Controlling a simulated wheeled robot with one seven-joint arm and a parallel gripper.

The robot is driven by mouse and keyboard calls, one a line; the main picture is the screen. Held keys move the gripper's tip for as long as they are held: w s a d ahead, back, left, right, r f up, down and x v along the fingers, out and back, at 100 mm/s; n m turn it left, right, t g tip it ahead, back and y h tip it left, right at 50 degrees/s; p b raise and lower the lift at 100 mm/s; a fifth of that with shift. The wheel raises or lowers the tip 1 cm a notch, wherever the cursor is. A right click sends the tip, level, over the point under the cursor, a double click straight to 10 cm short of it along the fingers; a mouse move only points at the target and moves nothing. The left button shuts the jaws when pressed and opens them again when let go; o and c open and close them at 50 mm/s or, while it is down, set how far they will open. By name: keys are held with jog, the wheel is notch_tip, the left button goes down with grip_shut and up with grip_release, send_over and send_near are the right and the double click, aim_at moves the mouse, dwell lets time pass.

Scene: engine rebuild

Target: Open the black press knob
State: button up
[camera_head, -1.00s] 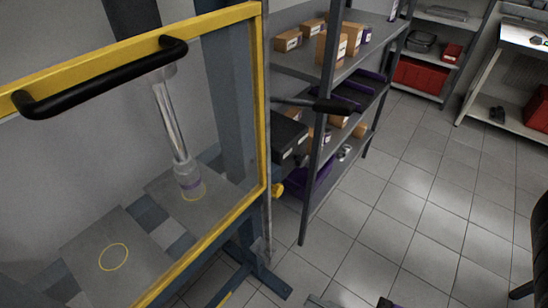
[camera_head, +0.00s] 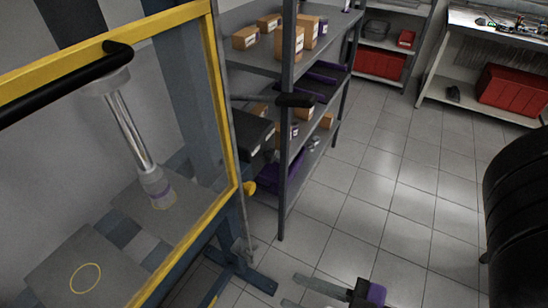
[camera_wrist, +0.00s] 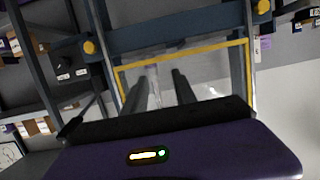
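The press has a yellow-framed clear guard (camera_head: 226,110) with a black bar handle (camera_head: 60,80), at left in the head view. A lever with a black grip (camera_head: 296,101) sticks out at the press's right side; it also shows in the wrist view (camera_wrist: 70,128). A black box (camera_head: 250,133) sits below the lever; in the wrist view the black box (camera_wrist: 75,68) shows small knobs. I cannot tell which black part is the named knob. My gripper (camera_head: 290,290) is low, right of the press, apart from it, with fingers spread and empty. Its fingers (camera_wrist: 158,78) point towards the press.
A grey shelf (camera_head: 287,170) with boxes and purple items stands behind the press, near the lever. A press foot (camera_head: 255,280) juts out on the floor. A workbench (camera_head: 480,100) with a red bin stands at back right. The tiled floor (camera_head: 390,200) between is clear.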

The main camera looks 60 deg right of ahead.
jog(key=o, duration=0.5)
jog(key=w+d+h, duration=0.1)
jog(key=w+d+m+h, duration=0.1)
jog(key=w+d+t, duration=0.1)
jog(key=w+d, duration=0.1)
jog(key=shift+r+m+h, duration=0.25)
jog(key=shift+m+h, duration=0.15)
jog(key=w+d+f+m+g+h+b, duration=0.1)
jog(key=w+d+f+m+h, duration=0.15)
jog(key=d+f+m, duration=0.75)
jog(key=w+d+f+m+g+h+b, duration=0.1)
jog(key=w+d+m+g, duration=0.2)
jog(key=d, duration=1.2)
jog(key=w+d+f+m+h+b, duration=0.1)
jog(key=w+d+f+m+h, duration=0.15)
jog(key=d+f+m, duration=0.6)
jog(key=m+t+y, duration=0.4)
jog(key=t+y, duration=0.2)
jog(key=y, duration=0.2)
send_near(274, 157)
jog(key=w, duration=0.3)
jog(key=shift+w+d+p, duration=0.15)
jog(key=shift+w+p, duration=0.05)
jog(key=shift+w, duration=1.6)
jog(key=shift+w+d+p, duration=0.2)
jog(key=shift+w, duration=1.6)
